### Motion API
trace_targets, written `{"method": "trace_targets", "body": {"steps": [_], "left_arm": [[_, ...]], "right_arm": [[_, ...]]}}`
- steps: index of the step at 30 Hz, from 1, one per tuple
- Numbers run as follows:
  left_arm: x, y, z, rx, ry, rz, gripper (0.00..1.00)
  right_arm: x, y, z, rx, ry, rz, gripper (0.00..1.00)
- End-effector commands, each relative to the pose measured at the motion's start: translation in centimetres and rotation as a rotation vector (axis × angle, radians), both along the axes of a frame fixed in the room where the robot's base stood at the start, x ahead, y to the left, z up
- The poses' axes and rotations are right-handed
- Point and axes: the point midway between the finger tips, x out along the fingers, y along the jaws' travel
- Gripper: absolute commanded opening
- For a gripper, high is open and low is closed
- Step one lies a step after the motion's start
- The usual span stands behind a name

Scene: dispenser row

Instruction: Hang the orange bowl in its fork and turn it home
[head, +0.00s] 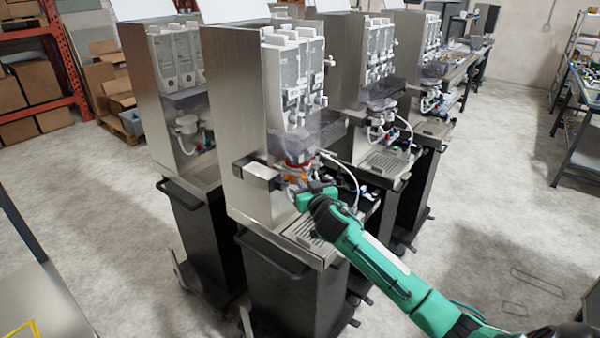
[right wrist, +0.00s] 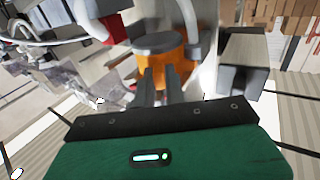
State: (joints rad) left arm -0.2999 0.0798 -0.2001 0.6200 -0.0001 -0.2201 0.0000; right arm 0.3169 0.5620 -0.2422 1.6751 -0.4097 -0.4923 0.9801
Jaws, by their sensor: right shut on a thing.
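The orange bowl (head: 293,179) is up under the dispensing head of the nearest dispenser (head: 240,120), mostly hidden by my gripper. In the right wrist view the orange bowl (right wrist: 178,68) stands straight ahead, with a dark grey round part (right wrist: 158,43) in front of its upper side. My right gripper (head: 300,190) is at the bowl's front; in the right wrist view its two fingers (right wrist: 162,85) are shut on the bowl. The fork is hidden, and I cannot tell how the bowl sits in it. My left gripper is not in view.
A metal block (head: 255,173) sticks out left of the bowl; it also shows in the right wrist view (right wrist: 243,62). A white hose (head: 345,170) curves close by on the right. A slotted drip tray (head: 305,235) lies below. Similar dispensers stand on both sides.

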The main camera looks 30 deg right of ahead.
Motion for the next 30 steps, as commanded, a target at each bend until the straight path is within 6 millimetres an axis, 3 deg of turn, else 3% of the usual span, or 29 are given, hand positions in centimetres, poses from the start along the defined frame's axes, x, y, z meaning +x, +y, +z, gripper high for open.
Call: {"method": "trace_targets", "body": {"steps": [9, 10, 14, 23, 30], "left_arm": [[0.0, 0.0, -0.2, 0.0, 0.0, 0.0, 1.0], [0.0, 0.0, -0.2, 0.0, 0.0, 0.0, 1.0], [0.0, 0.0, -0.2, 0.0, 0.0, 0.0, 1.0], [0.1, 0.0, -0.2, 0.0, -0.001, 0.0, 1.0], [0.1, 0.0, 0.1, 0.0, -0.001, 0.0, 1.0]], "right_arm": [[0.1, 0.3, 0.1, 0.0, 0.0, -0.022, 0.0], [0.1, 0.3, 0.1, 0.0, 0.0, -0.022, 0.14], [0.1, 0.3, 0.1, 0.001, 0.0, -0.021, 0.38], [0.0, 0.3, -0.1, 0.001, 0.003, -0.02, 0.38], [-1.7, 0.7, -0.5, 0.002, 0.008, -0.019, 0.38]]}}
